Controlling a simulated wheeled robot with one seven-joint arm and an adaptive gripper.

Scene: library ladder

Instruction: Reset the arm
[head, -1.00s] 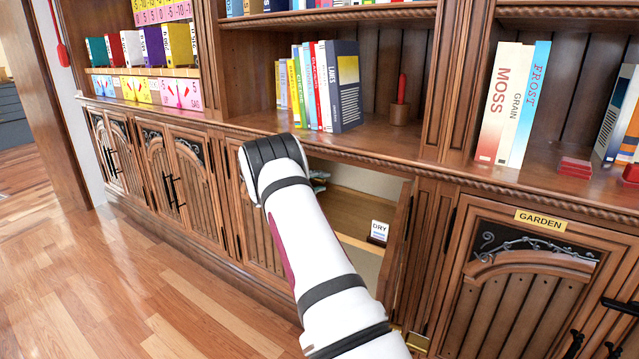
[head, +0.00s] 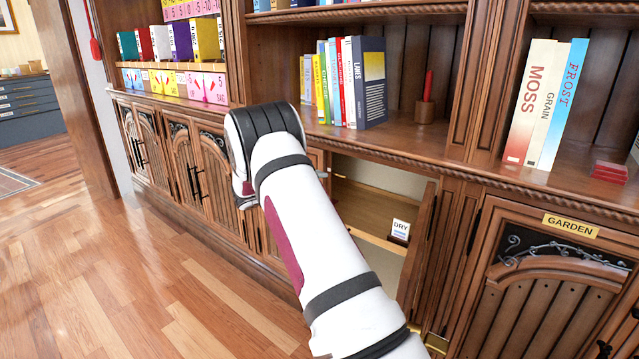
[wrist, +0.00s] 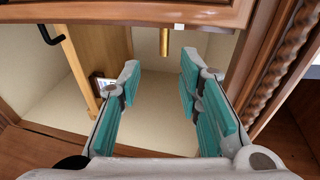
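My gripper (wrist: 160,95) shows in the wrist view with its teal-padded fingers spread apart. Nothing is between the fingers. It points at an open cupboard compartment with pale inner walls. In the head view my white arm reaches toward the shelving, and the gripper itself is hidden behind the arm. The open cupboard (head: 375,205) is right of the arm, with a small card reading DRY (head: 400,229) inside.
The open cupboard door (head: 418,245) stands right of my arm. A closed cupboard door labelled GARDEN (head: 570,226) is further right. Books (head: 370,85) and a red candle-like item in a wooden holder (head: 425,108) stand on the shelf above. The wooden floor (head: 150,290) at left is clear.

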